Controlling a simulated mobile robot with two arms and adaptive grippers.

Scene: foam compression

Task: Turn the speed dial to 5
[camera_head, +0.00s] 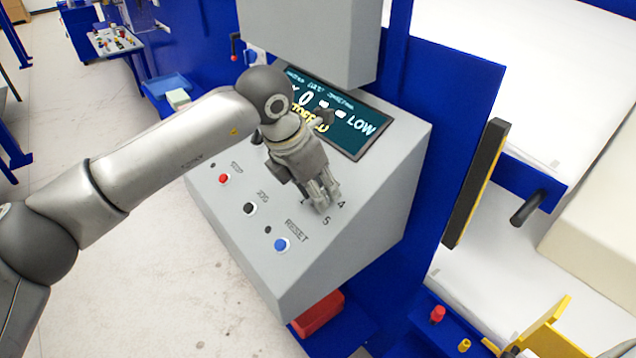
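The control panel (365,228) is a sloped grey box with a screen (354,139) that shows a large 0 and the word LOW. My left arm reaches in from the left, and my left gripper (322,200) points down at the right part of the panel. Its fingers are close together where the speed dial's printed numbers 4 and 5 show. The dial itself is hidden behind the fingers, so its setting cannot be read. I cannot tell whether the fingers hold it. My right gripper is not in view.
A red button (224,179), a black JOG button (250,209) and a blue RESET button (281,244) line the panel's lower left side. A black padded bar (478,184) stands to the right. A red box (318,314) lies below the panel. The floor at left is clear.

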